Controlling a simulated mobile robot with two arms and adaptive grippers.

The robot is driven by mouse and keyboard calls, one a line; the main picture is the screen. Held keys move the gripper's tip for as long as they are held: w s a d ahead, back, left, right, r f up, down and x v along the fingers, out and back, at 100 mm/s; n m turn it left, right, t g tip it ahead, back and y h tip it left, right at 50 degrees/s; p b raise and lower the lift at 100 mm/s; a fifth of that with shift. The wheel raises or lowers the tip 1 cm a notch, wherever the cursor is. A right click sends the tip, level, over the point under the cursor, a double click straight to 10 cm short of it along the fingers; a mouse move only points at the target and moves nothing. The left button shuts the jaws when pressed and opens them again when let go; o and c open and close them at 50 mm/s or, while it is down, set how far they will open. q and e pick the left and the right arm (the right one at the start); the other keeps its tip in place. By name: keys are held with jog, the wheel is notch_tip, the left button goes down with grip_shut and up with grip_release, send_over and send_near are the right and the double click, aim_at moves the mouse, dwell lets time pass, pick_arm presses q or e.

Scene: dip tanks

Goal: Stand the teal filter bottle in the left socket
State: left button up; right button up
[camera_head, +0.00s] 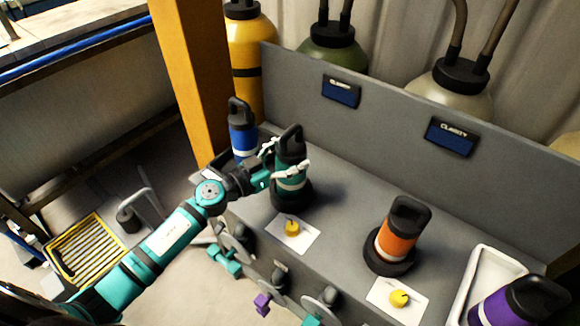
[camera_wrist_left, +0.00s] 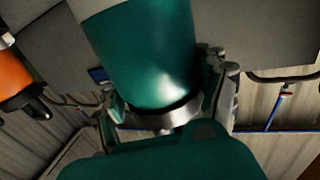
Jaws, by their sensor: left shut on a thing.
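The teal filter bottle (camera_head: 289,165) stands about upright over the left socket (camera_head: 291,198), a black ring on the grey bench. Its lower end meets or overlaps the ring; I cannot tell whether it is fully seated. My left gripper (camera_head: 284,170) is shut on the bottle from the left, with a finger on either side of its body. In the left wrist view the teal bottle (camera_wrist_left: 147,52) fills the middle between the fingers (camera_wrist_left: 168,108). My right gripper is not in view.
An orange bottle (camera_head: 392,240) stands in the right socket (camera_head: 385,263). A blue bottle (camera_head: 242,134) stands behind my gripper, near the yellow post (camera_head: 190,70). White cards with yellow knobs (camera_head: 292,229) lie in front.

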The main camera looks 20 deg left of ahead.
pick_arm(q)
jog(key=shift+f+b, duration=0.3)
jog(key=shift+f, duration=0.85)
jog(key=shift+r, duration=0.1)
jog(key=o, duration=1.3)
jog(key=shift+f, duration=0.25)
jog(key=o, duration=0.4)
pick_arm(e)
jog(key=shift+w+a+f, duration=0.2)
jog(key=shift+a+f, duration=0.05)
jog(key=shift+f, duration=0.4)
